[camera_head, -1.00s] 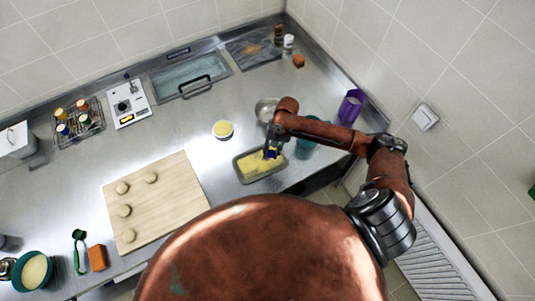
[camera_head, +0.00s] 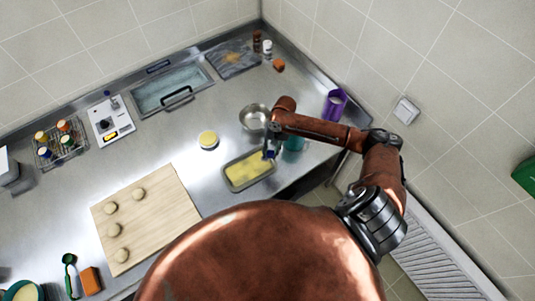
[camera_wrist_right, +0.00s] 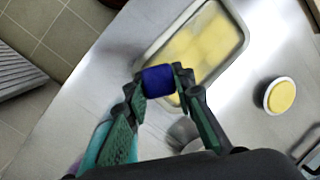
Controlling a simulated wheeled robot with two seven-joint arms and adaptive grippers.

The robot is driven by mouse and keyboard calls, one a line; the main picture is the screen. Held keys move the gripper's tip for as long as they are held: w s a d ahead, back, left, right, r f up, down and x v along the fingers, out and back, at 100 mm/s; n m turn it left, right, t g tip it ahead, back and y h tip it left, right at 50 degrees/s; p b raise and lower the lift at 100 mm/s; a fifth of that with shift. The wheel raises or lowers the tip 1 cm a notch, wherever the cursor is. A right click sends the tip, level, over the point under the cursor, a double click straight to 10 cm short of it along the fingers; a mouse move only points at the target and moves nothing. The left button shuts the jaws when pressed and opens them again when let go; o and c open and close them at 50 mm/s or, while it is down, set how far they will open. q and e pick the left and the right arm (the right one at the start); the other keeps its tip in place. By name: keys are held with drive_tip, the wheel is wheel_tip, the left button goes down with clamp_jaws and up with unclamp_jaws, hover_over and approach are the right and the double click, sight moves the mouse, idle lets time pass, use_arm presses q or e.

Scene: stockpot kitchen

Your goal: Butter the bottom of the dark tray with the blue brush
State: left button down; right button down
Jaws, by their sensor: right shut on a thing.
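The dark tray (camera_head: 257,181) lies on the steel counter near its front edge, and its bottom carries uneven yellow patches. It also shows in the right wrist view (camera_wrist_right: 229,64). My right gripper (camera_head: 269,151) is shut on the blue brush (camera_wrist_right: 158,80) at the tray's right end. In the wrist view the brush's blue part sits between the fingertips, over the tray's near edge. The brush's tip is hidden, so contact with the tray cannot be told. A small round dish of yellow butter (camera_head: 208,140) stands behind the tray, apart from it. My left gripper is out of view.
A steel bowl (camera_head: 254,117) and a teal container (camera_head: 293,143) stand close to my right forearm. A purple cup (camera_head: 335,104) is farther right. A wooden board (camera_head: 158,219) with several dough balls lies left of the tray. The counter between dish and sink is clear.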

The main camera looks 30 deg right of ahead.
drive_tip(key=shift+w+a, duration=1.1)
drive_tip(key=shift+a, duration=7.8)
drive_tip(key=shift+w+d, duration=0.15)
drive_tip(key=shift+d, duration=2.85)
drive_tip(key=shift+w+d, duration=0.15)
drive_tip(key=shift+d, duration=2.8)
drive_tip(key=shift+w+d, duration=0.15)
drive_tip(key=shift+d, duration=2.85)
